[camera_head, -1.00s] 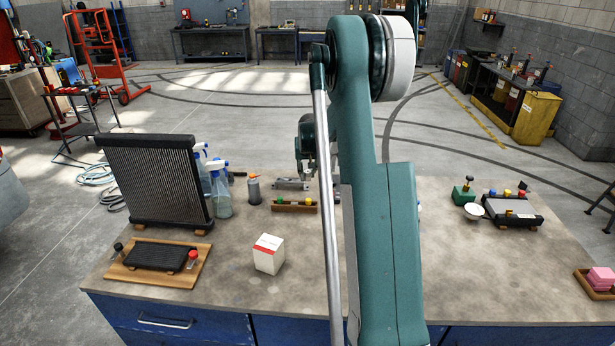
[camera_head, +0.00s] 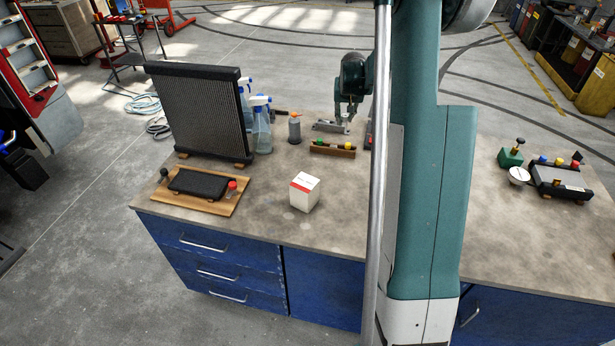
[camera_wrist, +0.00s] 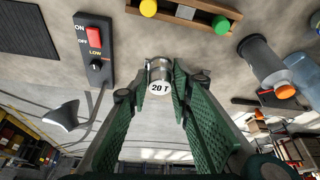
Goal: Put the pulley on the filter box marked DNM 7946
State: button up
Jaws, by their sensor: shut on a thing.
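My gripper (camera_wrist: 170,92) is shut on the pulley (camera_wrist: 159,70), a small metal cylinder whose pale round face reads "20 T". In the head view my gripper (camera_head: 348,117) is behind the wooden rack, over the back part of the bench; the pulley is too small to make out there. A white box with a red band (camera_head: 304,192) stands upright near the bench's front edge, left of my arm and nearer the camera than my gripper. It looks like the filter box, but its marking cannot be read. Its top is bare.
The wooden rack with coloured knobs (camera_head: 332,149) stands between gripper and box. A bottle (camera_head: 294,129), spray bottles (camera_head: 262,130) and a radiator (camera_head: 200,115) are to the left. A switch box (camera_wrist: 95,55) is beside the gripper. Bare bench surrounds the white box.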

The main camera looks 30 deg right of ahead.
jog(key=s+a+r+n+p, duration=0.1)
jog(key=s+a+r, duration=0.2)
jog(key=s+a, duration=0.3)
jog(key=s+a+r+n+p, duration=0.1)
jog(key=s+a, duration=0.6)
jog(key=a, duration=0.8)
jog(key=s+a+r+n+y+p, duration=0.1)
jog(key=s+a+r, duration=0.4)
jog(key=a, duration=0.5)
jog(key=shift+s+a+r+n+t+p, duration=0.35)
jog(key=shift+s+p, duration=0.35)
jog(key=shift+s, duration=0.35)
jog(key=shift+d+f, duration=0.15)
jog(key=shift+f, duration=0.05)
send_over(303, 179)
jog(key=s, duration=0.2)
jog(key=shift+w+f, duration=0.2)
jog(key=shift+f, duration=2.6)
jog(key=shift+f, duration=2.05)
jog(key=shift+f, duration=0.15)
